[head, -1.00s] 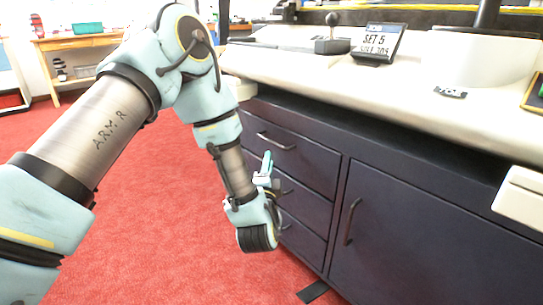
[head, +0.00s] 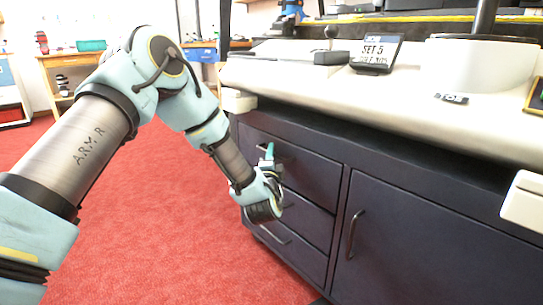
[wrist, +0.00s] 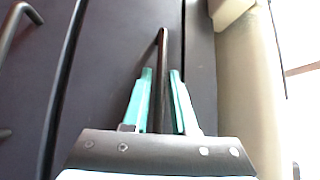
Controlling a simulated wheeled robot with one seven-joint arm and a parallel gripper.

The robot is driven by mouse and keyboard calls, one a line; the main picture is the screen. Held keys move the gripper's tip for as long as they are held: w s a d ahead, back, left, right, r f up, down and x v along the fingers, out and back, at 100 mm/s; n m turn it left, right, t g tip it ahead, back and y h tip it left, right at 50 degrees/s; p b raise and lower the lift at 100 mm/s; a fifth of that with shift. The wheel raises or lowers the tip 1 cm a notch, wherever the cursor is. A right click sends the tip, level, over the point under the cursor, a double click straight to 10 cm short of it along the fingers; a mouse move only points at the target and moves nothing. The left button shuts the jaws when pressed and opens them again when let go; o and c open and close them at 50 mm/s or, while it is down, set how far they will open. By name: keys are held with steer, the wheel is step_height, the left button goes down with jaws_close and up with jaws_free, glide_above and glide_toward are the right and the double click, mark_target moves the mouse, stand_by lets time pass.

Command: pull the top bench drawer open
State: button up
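The top bench drawer (head: 312,175) is a dark front just below the bench top and sits flush with the cabinet. It also shows in the wrist view (wrist: 105,70). Its bar handle (wrist: 163,50) runs between my gripper's two teal fingers in the wrist view. In the head view my gripper (head: 268,152) is in front of the drawer's left part and hides most of the handle. My gripper (wrist: 160,75) is open, with a small gap on each side of the bar.
Lower drawers (head: 300,255) lie beneath, and a cabinet door (head: 420,240) with a vertical handle is to the right. Red floor (head: 160,220) in front is clear.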

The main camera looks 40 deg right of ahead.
jaws_close()
stand_by(1.4)
